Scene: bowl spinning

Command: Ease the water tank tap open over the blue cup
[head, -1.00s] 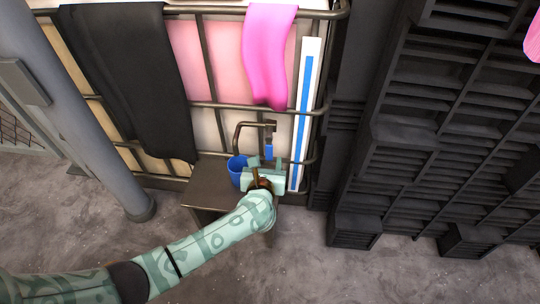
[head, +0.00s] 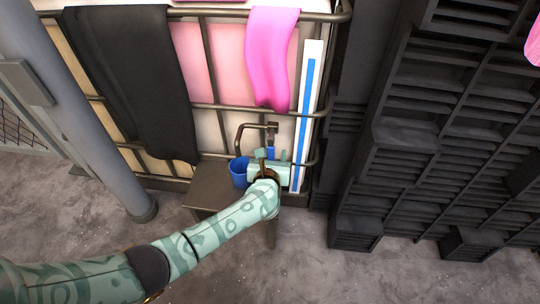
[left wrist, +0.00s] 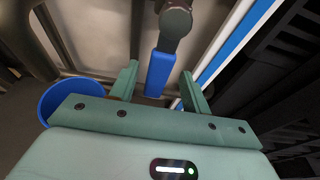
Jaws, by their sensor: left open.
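The water tank tap (head: 272,128) is a dark metal fitting with a blue lever hanging down; it also shows at the top of the left wrist view (left wrist: 175,22). The blue lever (left wrist: 160,72) lies between the fingers of my left gripper (left wrist: 161,84) in that view, with gaps on both sides. My left gripper (head: 270,157) is open in front of the tap and hides the lower lever in the head view. The blue cup (head: 238,173) stands on a brown stand just left of my gripper, also at left in the left wrist view (left wrist: 62,96). My right gripper is out of view.
The tank's metal cage (head: 220,106) stands behind, with a pink cloth (head: 268,60) and a black cloth (head: 140,80) over it. A white and blue level strip (head: 305,115) is right of the tap. The brown stand (head: 210,192) holds the cup. Dark crates fill the right.

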